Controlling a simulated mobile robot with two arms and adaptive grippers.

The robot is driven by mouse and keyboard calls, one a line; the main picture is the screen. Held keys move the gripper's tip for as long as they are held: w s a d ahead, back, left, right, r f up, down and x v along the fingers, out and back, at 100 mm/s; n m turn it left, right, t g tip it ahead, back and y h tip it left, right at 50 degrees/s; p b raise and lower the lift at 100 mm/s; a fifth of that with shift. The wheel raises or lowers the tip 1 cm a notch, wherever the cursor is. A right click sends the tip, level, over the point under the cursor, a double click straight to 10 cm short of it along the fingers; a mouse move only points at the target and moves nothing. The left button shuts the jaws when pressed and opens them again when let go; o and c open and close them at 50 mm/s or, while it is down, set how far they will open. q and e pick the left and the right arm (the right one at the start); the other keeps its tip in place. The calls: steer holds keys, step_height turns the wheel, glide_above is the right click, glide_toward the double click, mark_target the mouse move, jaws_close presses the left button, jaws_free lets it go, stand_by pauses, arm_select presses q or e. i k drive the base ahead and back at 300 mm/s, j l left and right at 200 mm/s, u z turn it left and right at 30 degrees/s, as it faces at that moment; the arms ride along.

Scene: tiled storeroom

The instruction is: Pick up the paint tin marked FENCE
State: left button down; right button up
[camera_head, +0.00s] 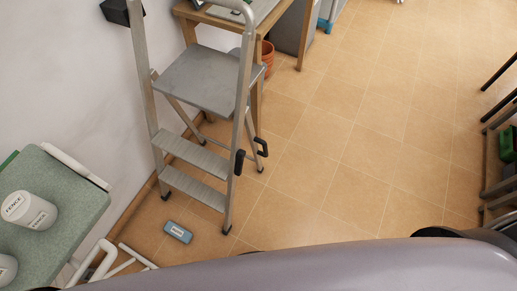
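A white paint tin (38,214) with FENCE on its lid and side stands on a speckled green tabletop (82,203) at the left edge. A second white tin (6,270) is cut off by the left edge, lower down on the same top. Its marking is too small and cut off to read. Neither of my grippers is in view.
A grey stepladder (196,155) stands open beside the wall, right of the green table. A blue-grey labelled object (178,232) lies on the floor before it. A wooden table (192,22) and terracotta pot (267,52) are behind. The tiled floor (355,150) is clear centre-right; a shelf (497,185) stands far right.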

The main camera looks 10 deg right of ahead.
mark_target(23, 208)
steer(key=u, duration=1.85)
